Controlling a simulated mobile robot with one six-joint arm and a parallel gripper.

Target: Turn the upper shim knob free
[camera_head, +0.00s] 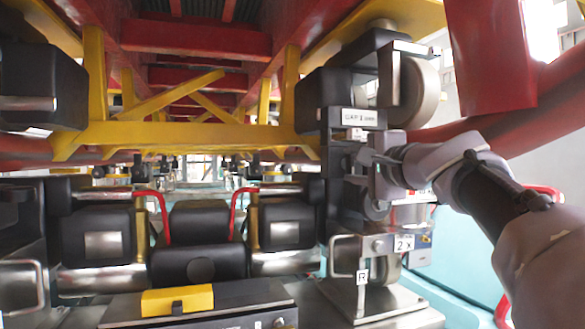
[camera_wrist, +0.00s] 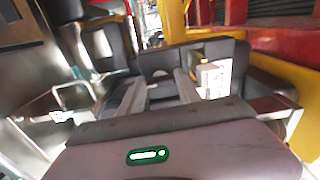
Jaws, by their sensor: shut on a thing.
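My gripper (camera_head: 372,163) is at the wheel carrier (camera_head: 340,160) on the right of the head view, just below the CAR 1 label (camera_head: 358,117). Its two fingers also show in the wrist view (camera_wrist: 160,86), pointing at dark parts. The jaws are closed on a small part at the carrier, at the place of the upper shim knob. The knob itself is hidden by the fingers and cannot be made out clearly. A pale upper wheel (camera_head: 419,92) is above my gripper. A plate marked 2 X (camera_head: 404,243) is below it.
An R tag (camera_head: 362,277) hangs lower on the carrier. A yellow box (camera_head: 177,300) lies on a dark case at the front. Black seats (camera_head: 200,235) with red bars fill the left and middle. A red beam (camera_head: 488,55) and yellow frame (camera_head: 200,134) are overhead.

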